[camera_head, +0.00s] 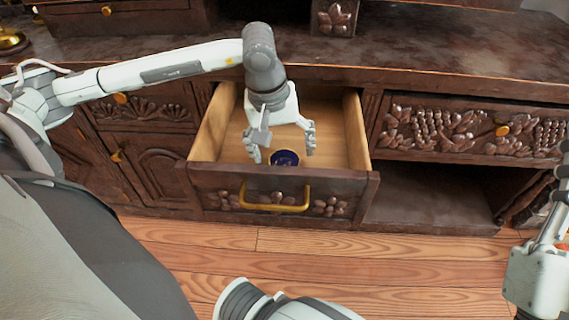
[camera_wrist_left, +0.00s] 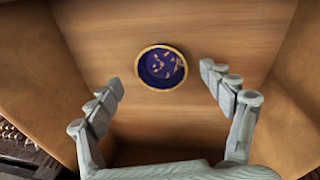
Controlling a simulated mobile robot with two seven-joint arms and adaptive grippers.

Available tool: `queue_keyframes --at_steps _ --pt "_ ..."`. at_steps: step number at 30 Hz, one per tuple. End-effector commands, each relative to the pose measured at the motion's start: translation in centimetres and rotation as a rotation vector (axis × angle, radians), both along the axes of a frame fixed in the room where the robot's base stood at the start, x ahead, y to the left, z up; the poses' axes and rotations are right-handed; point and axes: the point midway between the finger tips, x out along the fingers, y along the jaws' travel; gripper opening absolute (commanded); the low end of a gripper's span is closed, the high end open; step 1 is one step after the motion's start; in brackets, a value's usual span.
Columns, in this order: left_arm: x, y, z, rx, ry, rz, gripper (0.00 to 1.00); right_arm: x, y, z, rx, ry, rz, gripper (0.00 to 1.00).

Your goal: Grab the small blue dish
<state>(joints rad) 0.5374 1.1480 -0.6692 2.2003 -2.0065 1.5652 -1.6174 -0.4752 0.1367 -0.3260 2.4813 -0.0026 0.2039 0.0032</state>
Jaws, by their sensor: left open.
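The small blue dish (camera_head: 285,158) lies on the floor of an open drawer (camera_head: 215,182), near its front wall. It is round, dark blue with a gold rim and gold marks inside. In the left wrist view the dish (camera_wrist_left: 162,67) is whole and unobstructed, between and slightly beyond my fingertips. My left gripper (camera_head: 282,151) reaches down into the drawer, open and empty, with its fingers on either side of the dish. No touch shows. The fingers of my right gripper are not in view.
The drawer's wooden side walls (camera_head: 355,130) and front stand close around my gripper. The front has a brass handle (camera_head: 275,207). The cabinet top (camera_head: 450,62) overhangs behind. An open shelf space (camera_head: 430,190) is at the right. The drawer holds nothing else visible.

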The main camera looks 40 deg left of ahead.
Motion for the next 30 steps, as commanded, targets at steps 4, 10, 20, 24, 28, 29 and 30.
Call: queue_keyframes --at_steps 4,10,20,24,28,29,30 --pt "0.3 0.0 -2.2 -0.001 0.002 0.001 0.81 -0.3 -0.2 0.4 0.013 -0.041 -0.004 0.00" --pt "0.4 0.0 -2.7 0.000 0.000 -0.001 0.81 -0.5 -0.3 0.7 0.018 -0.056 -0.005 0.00" --pt "0.4 0.0 -2.7 0.000 0.000 0.000 0.55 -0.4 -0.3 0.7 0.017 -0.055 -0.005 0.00" --pt "0.4 0.0 -2.7 0.000 0.000 0.000 0.38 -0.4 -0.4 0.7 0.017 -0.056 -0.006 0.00" --pt "0.4 0.0 -2.7 0.000 0.000 0.000 0.32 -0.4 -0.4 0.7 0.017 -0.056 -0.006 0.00" --pt "0.4 0.0 -2.7 0.000 0.000 0.000 0.32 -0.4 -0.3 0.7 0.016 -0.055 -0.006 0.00" --pt "0.4 0.0 -2.7 0.000 0.000 0.000 0.32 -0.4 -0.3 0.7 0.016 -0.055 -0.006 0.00"
